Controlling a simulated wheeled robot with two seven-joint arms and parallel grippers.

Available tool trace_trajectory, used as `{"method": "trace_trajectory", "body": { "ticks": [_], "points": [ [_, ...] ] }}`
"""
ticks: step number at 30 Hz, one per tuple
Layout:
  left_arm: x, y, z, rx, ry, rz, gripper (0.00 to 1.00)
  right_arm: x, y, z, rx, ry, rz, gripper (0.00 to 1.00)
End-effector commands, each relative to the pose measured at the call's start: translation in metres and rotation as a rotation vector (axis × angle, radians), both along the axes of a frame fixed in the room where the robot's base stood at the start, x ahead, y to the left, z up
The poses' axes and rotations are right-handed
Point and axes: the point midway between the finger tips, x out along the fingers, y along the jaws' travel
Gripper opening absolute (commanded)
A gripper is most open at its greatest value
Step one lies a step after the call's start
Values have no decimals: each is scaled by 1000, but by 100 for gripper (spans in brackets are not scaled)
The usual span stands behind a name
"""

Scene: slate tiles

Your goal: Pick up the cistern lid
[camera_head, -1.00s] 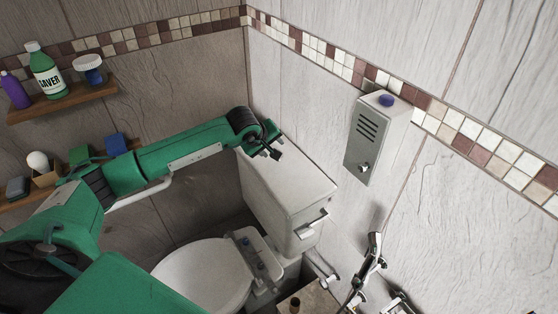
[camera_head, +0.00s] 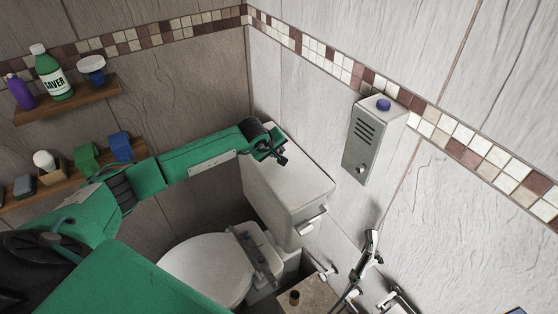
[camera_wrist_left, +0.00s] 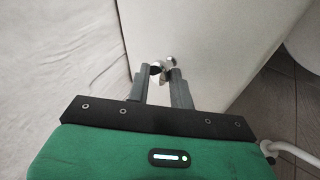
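The white cistern lid (camera_head: 300,185) lies on top of the white cistern (camera_head: 265,203) in the corner behind the toilet. My left gripper (camera_head: 281,157) is over the lid's rear part, by the wall; the head view does not show whether it touches. In the left wrist view the two grey fingers (camera_wrist_left: 159,78) stand apart with nothing visibly held between them. The pale lid surface (camera_wrist_left: 205,45) spreads beyond them, and a chrome fitting (camera_wrist_left: 162,68) shows past the fingertips. My right gripper is not in view.
A grey dispenser box (camera_head: 372,140) hangs on the right wall above the cistern. The toilet seat cover (camera_head: 205,270) is in front of it. Shelves with bottles (camera_head: 52,75) and small items (camera_head: 88,158) are on the left wall. A shower handset (camera_head: 369,248) is lower right.

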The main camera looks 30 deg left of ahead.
Motion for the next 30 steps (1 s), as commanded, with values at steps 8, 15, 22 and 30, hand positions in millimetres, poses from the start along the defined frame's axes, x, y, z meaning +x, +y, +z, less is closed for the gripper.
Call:
{"method": "trace_trajectory", "body": {
  "ticks": [8,15,22,30],
  "points": [
    [0,0,0,0,0,0,0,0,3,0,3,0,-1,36],
    [0,0,0,0,0,0,0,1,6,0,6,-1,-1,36],
    [0,0,0,1,1,-1,0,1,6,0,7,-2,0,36],
    [0,0,0,2,0,0,0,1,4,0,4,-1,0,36]
  ]
}}
